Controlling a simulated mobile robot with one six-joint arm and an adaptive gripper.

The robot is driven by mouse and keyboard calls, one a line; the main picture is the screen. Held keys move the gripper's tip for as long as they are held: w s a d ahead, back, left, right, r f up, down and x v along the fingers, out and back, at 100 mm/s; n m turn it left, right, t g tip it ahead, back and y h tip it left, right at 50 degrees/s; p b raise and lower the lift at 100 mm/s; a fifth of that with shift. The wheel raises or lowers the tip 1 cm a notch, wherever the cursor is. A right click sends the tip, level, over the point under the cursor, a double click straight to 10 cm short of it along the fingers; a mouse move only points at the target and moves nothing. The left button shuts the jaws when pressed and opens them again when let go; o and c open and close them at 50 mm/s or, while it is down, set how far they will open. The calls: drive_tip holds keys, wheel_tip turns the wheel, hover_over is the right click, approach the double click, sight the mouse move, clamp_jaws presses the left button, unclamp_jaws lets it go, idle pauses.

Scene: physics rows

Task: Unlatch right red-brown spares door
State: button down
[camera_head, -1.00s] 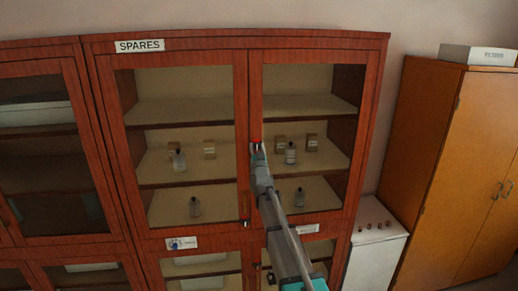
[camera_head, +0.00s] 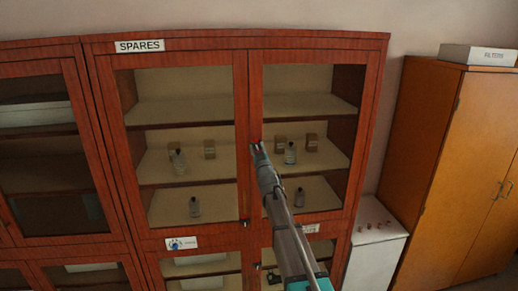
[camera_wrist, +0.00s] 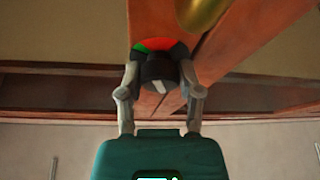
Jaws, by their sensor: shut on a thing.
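The red-brown spares cabinet has a right glass door (camera_head: 255,100), which looks closed in the head view. My gripper (camera_head: 257,148) is at that door's left stile, about mid-height. In the wrist view my gripper (camera_wrist: 159,78) is shut on a black round latch knob (camera_wrist: 158,70), one finger on each side. The knob has a pale pointer mark. Behind it a disc shows red (camera_wrist: 178,50) on the right and a smaller green part (camera_wrist: 150,44) on the left. In the head view my gripper hides the knob.
A brass handle (camera_wrist: 200,12) is close to the knob in the wrist view. The left spares door (camera_head: 242,120) is beside the right one. Bottles and small boxes stand behind the glass. A white cabinet (camera_head: 372,255) and an orange cabinet (camera_head: 440,170) stand to the right.

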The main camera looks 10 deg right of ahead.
drive_tip(key=n+g+y+p, duration=0.1)
drive_tip(key=n+y, duration=0.1)
drive_tip(key=n, duration=0.3)
drive_tip(key=n+g+y+p, duration=0.1)
drive_tip(key=n+y, duration=0.1)
drive_tip(key=n, duration=0.2)
drive_tip(key=shift+r+n, duration=0.2)
drive_tip(key=shift+n, duration=0.2)
drive_tip(key=n+g+p, duration=0.1)
drive_tip(key=n, duration=0.1)
drive_tip(key=n+g+y+p, duration=0.1)
drive_tip(key=n, duration=0.1)
drive_tip(key=shift+n+p, duration=0.35)
drive_tip(key=shift+n, duration=0.05)
drive_tip(key=shift+f+n+g+p, duration=0.1)
drive_tip(key=shift+n+g+p, duration=0.45)
drive_tip(key=shift+n, duration=0.75)
drive_tip(key=shift+c, duration=1.3)
unclamp_jaws()
drive_tip(key=shift+f, duration=0.1)
drive_tip(key=shift+s, duration=0.1)
